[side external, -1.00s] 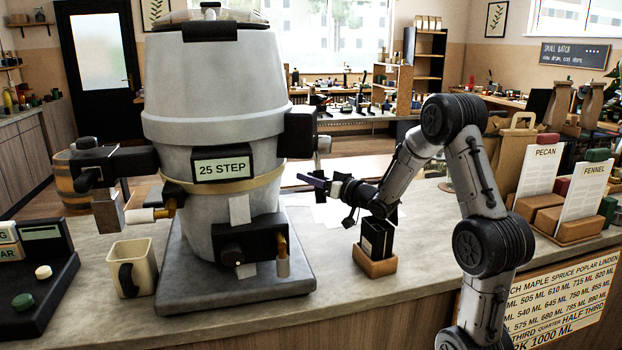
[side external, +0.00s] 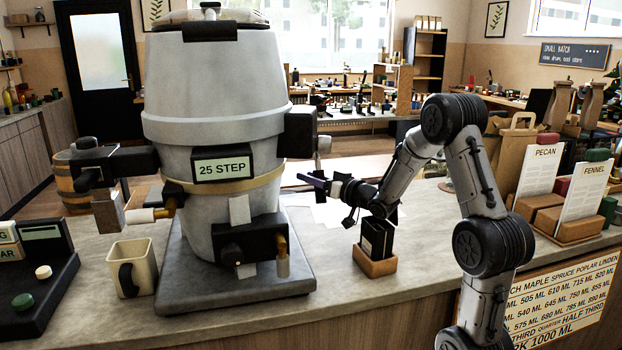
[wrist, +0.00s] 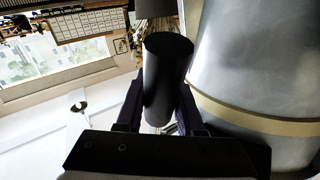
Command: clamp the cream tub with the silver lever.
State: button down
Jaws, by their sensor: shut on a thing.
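The large pale tub (side external: 215,110) stands upright on a grey plinth, with a cream band and a "25 STEP" label. Its curved side (wrist: 245,60) fills the right of the wrist view. A short silver lever (side external: 323,146) sticks out at the tub's right, by a black block (side external: 300,131). My gripper (side external: 316,182) is just below that lever, right of the tub. In the wrist view my gripper (wrist: 160,105) is shut on a dark cylinder (wrist: 168,75). Whether this is the lever's handle I cannot tell; the side view hides the contact.
A cream cup (side external: 143,268) with a dark handle stands left of the plinth (side external: 235,285). A black holder on a wooden block (side external: 375,264) stands below my wrist. Other fittings stick out from the tub's left and front. Labelled stands (side external: 535,180) are at the right.

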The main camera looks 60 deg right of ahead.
jog(key=shift+s+a+r+m+g+y, duration=0.35)
jog(key=shift+s+a+g, duration=0.2)
jog(key=shift+g, duration=0.2)
jog(key=shift+s+a+r+m+g+y, duration=0.3)
jog(key=shift+s+a+m+g, duration=0.2)
jog(key=shift+a+g, duration=0.15)
jog(key=shift+s+a+r+m+g+y, duration=0.35)
jog(key=shift+s+a+g, duration=0.2)
jog(key=shift+g, duration=0.25)
jog(key=c, duration=0.5)
grip_release()
jog(key=shift+s+d, duration=0.1)
jog(key=v, duration=1.3)
jog(key=shift+s+a+r, duration=0.2)
jog(key=shift+s, duration=0.1)
